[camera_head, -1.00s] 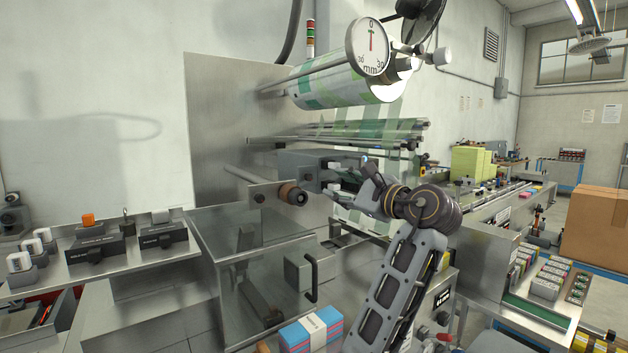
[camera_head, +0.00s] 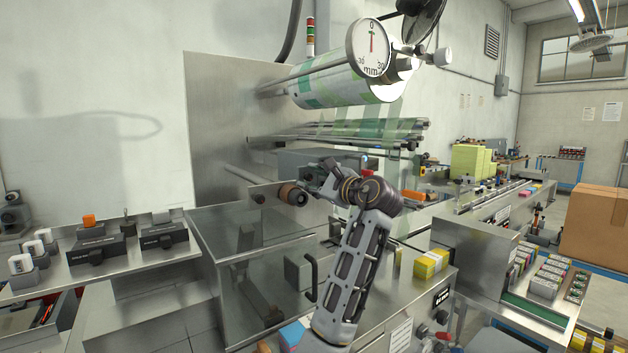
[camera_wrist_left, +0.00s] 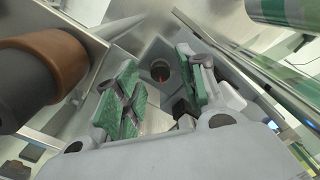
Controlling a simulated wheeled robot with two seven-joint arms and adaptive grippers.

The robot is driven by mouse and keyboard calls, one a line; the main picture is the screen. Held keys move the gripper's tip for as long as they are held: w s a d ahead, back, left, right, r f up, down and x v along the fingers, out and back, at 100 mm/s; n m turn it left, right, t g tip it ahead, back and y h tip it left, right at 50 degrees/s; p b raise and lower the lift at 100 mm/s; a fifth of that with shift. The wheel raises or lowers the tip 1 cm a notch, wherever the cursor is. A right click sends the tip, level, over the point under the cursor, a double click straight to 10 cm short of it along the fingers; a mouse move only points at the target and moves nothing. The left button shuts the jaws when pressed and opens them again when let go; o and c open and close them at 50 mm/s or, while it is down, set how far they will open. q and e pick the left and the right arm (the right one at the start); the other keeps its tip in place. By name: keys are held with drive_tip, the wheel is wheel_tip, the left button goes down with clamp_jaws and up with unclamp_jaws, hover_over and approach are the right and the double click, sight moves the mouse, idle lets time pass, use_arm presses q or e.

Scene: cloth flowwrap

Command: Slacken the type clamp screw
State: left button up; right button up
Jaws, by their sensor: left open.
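My left gripper (camera_head: 318,184) is in front of the grey box (camera_head: 290,160) on the wrapper's back plate, just right of the brown-ended roller (camera_head: 291,194). In the left wrist view, its green-padded fingers (camera_wrist_left: 160,88) are spread apart with nothing between them. Beyond them, a grey block holds a dark round recess (camera_wrist_left: 160,70) with a small red mark inside. It lies between the fingertips in the picture; contact cannot be told. I cannot tell for sure whether this is the type clamp screw. My arm hides much of the box in the head view.
The brown-ended roller also shows close at the left of the left wrist view (camera_wrist_left: 52,62). A film roll (camera_head: 345,82) and a dial (camera_head: 369,47) are above. A clear guard (camera_head: 265,270) lies below. A steel shelf (camera_head: 130,262) with black blocks stands at left.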

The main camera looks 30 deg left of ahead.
use_arm(q)
drive_tip(key=shift+a, duration=0.1)
clamp_jaws()
idle(0.3)
